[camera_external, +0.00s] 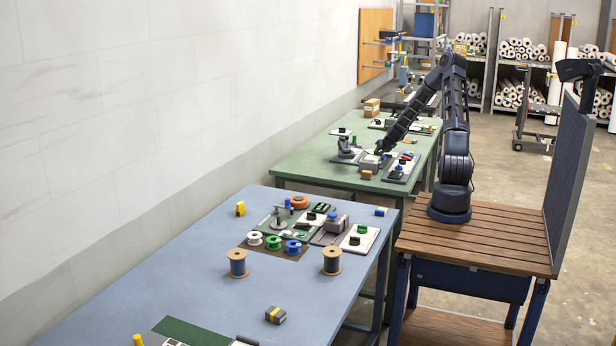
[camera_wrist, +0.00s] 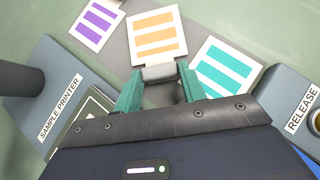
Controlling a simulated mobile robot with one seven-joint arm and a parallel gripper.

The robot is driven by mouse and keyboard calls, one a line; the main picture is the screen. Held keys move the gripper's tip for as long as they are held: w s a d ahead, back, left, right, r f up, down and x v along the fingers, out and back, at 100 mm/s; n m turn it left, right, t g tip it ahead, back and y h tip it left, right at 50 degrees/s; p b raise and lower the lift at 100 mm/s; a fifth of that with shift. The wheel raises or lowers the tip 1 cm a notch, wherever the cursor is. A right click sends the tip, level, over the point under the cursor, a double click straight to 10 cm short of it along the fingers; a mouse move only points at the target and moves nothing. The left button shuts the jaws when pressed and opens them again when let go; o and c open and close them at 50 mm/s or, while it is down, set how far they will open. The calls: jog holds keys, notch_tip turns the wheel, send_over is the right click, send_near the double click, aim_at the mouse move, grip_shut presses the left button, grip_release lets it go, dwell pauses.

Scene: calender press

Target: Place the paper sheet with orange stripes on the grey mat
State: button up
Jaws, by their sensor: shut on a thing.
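The paper sheet with orange stripes (camera_wrist: 157,35) is straight ahead of my gripper in the wrist view, with a light grey tab (camera_wrist: 158,73) at its near edge. My gripper (camera_wrist: 160,80) has its green fingers on both sides of this tab and is shut on it. In the external view my gripper (camera_external: 379,150) is low over the green table. A flat grey area (camera_wrist: 118,58), which looks like the grey mat, shows around and behind the sheet. I cannot tell whether the sheet touches it or is held just above.
A purple-striped sheet (camera_wrist: 99,24) is at the left and a teal-striped sheet (camera_wrist: 226,66) at the right. A box labelled SAMPLE PRINTER (camera_wrist: 52,90) stands at left, a RELEASE box (camera_wrist: 290,95) at right. The green table (camera_external: 300,165) carries several small items.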

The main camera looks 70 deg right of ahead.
jog(key=shift+f, duration=0.2)
jog(key=o, duration=1.1)
jog(key=v, duration=1)
jog(key=shift+s+a+r, duration=0.2)
jog(key=shift+r, duration=0.1)
